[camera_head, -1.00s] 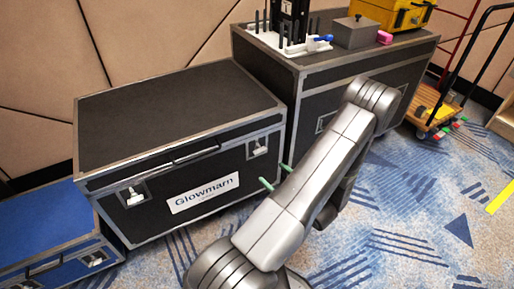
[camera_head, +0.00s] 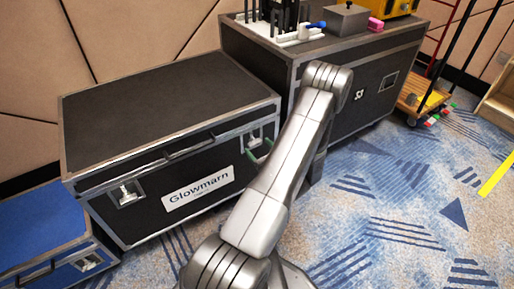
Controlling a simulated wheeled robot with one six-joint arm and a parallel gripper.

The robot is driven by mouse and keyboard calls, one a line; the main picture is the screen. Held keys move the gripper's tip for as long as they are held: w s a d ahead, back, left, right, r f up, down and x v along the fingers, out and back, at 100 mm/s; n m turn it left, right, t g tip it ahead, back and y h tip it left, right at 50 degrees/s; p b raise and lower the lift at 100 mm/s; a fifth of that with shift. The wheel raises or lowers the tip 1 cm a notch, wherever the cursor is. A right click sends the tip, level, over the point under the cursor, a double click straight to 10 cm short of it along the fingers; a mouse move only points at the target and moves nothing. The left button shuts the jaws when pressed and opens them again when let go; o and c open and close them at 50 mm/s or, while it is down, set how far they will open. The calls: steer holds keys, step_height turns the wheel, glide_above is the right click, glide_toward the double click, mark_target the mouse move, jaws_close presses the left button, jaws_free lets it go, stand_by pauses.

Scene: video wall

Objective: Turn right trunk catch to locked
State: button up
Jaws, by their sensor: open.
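The black trunk (camera_head: 150,115) with the "Glowmarn" label stands closed at the left, its front facing me. Its right catch (camera_head: 255,138) is a silver plate on the front near the right corner. The left catch (camera_head: 126,194) is a matching silver plate with a pale handle. My gripper (camera_head: 260,154) shows as green fingertips just below and in front of the right catch. It is open, with nothing seen between the fingers. My arm hides part of the gripper and the trunk's right edge. I cannot tell whether the fingertips touch the catch, nor how its handle is turned.
A taller black case (camera_head: 262,56) stands behind my arm, with a grey box (camera_head: 347,19) and a white rack (camera_head: 284,34) on top. A blue trunk (camera_head: 42,233) is at the lower left. A wooden cart (camera_head: 420,98) stands at right. Carpet at right is clear.

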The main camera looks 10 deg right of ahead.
steer(key=shift+x, duration=1.05)
steer(key=c, duration=1)
steer(key=shift+m, duration=0.6)
steer(key=o, duration=1)
steer(key=p+v, duration=0.2)
steer(key=v, duration=1.2)
steer(key=shift+p, duration=0.35)
